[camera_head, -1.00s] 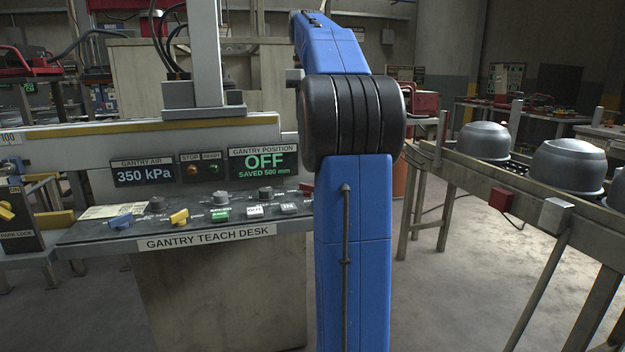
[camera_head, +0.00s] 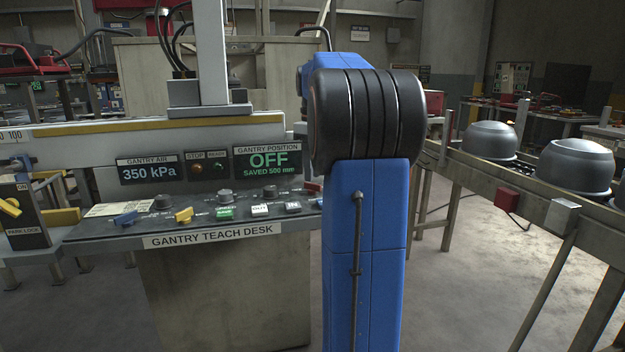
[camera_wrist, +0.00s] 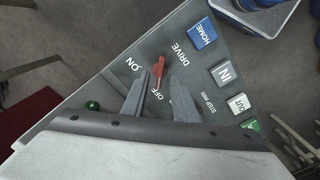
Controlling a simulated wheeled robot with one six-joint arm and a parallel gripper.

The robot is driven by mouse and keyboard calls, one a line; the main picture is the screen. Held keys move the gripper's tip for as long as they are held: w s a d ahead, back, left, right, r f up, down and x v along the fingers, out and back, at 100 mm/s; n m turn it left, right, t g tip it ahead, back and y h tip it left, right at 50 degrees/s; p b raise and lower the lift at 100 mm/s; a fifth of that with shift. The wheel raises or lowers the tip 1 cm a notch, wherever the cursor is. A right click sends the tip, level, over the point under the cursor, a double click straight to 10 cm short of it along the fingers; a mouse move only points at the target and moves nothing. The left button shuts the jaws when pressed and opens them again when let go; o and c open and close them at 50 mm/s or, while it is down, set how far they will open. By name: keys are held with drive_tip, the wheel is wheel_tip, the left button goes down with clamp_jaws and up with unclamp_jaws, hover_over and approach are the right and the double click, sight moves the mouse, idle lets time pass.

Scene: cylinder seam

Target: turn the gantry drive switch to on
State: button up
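The red drive switch (camera_wrist: 159,68) shows in the wrist view on the grey teach desk panel, beside the printed words DRIVE, ON and OFF. My gripper (camera_wrist: 160,77) is open, with one finger on each side of the switch's near end. I cannot tell whether either finger touches it. In the head view a small red part of the switch (camera_head: 313,187) shows at the desk's right end, next to my blue arm, which hides the gripper.
In the wrist view a blue HOME button (camera_wrist: 202,33) and an IN button (camera_wrist: 225,73) lie close right of the gripper. Metal pots (camera_head: 575,167) stand on a rack at right.

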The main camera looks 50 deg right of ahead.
sight(312, 188)
drive_tip(key=shift+f, duration=1.55)
clamp_jaws()
